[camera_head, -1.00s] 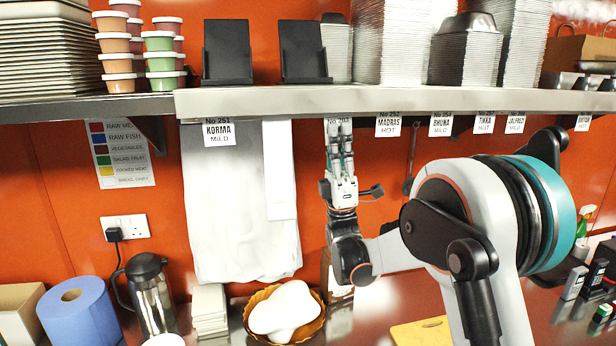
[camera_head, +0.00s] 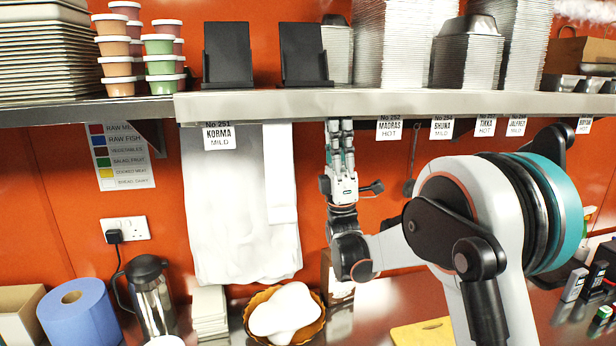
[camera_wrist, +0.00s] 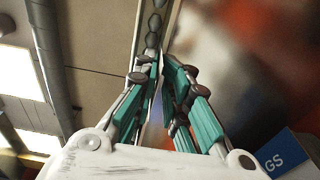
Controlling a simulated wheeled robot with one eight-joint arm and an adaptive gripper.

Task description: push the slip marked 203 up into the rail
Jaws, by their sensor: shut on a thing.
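My gripper (camera_head: 341,124) is upright below the shelf front, its fingertips at the underside of the rail (camera_head: 290,104). The fingers are closed together. They cover the place between the KORMA slip (camera_head: 218,136) and the MADRAS slip (camera_head: 389,128), so the slip marked 203 cannot be read now. In the wrist view the fingers (camera_wrist: 158,75) show close together, with a thin pale sliver (camera_wrist: 156,108) between them. It looks like a slip's edge, but its face and print are hidden.
More slips, such as TIKKA (camera_head: 485,127), hang along the rail to the right. A white cloth (camera_head: 232,210) hangs at the left. A ladle (camera_head: 410,170) hangs right of my gripper. A bowl (camera_head: 253,330) stands on the counter below. Tubs and stacked trays fill the shelf.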

